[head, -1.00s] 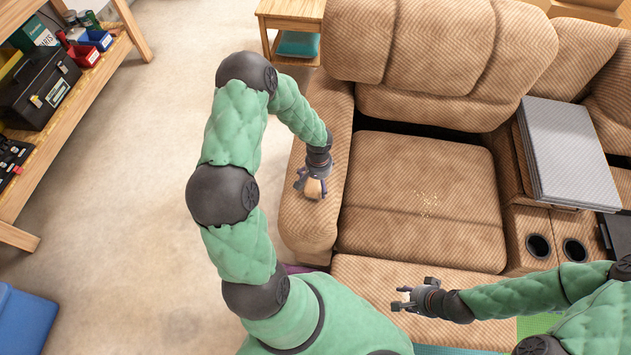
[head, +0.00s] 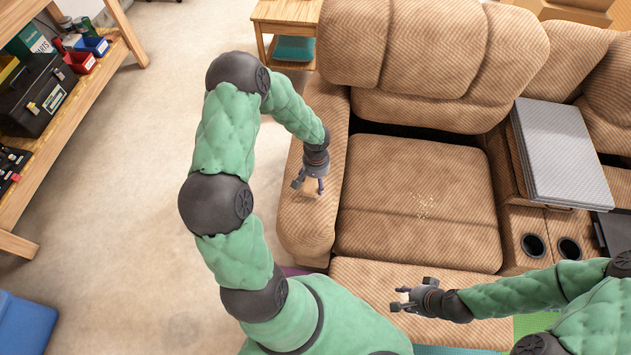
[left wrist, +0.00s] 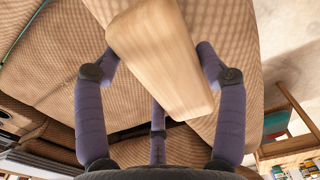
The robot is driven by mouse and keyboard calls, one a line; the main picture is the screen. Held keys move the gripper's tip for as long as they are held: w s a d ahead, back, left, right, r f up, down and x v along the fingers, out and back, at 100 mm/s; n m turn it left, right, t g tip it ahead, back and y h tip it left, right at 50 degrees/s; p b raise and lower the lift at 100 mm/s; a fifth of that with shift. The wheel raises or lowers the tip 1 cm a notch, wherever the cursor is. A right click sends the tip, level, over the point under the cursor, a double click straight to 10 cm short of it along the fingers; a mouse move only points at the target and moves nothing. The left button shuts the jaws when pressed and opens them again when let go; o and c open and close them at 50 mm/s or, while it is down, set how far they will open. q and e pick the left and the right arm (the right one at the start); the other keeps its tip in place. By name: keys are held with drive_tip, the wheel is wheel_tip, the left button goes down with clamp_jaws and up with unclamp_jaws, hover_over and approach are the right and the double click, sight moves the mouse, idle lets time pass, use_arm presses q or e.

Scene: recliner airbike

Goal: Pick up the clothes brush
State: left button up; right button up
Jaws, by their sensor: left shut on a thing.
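The clothes brush, a pale wooden block with rounded corners (left wrist: 160,55), fills the middle of the left wrist view. The purple-grey fingers of my left gripper (left wrist: 158,75) are shut around it, one on each side and a third behind. In the head view my left gripper (head: 309,186) is over the recliner's left armrest, and the brush is hard to tell from the tan fabric there. Any bristles are hidden. My right gripper (head: 408,297) is open and empty above the front of the recliner.
The tan corduroy recliner (head: 415,190) has pale crumbs (head: 425,206) on its seat. A grey folded stack (head: 563,150) rests on the console, beside two cup holders (head: 533,245). A wooden shelf (head: 75,120) with tools stands at the left. The floor between is clear.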

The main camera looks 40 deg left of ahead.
use_arm(q)
drive_tip(key=d+r+p, duration=0.2)
drive_tip(key=d+r, duration=0.7)
drive_tip(key=d, duration=0.4)
drive_tip(key=shift+s+d+r, duration=0.25)
drive_tip(key=shift+s+d, duration=0.15)
drive_tip(key=shift+s, duration=0.05)
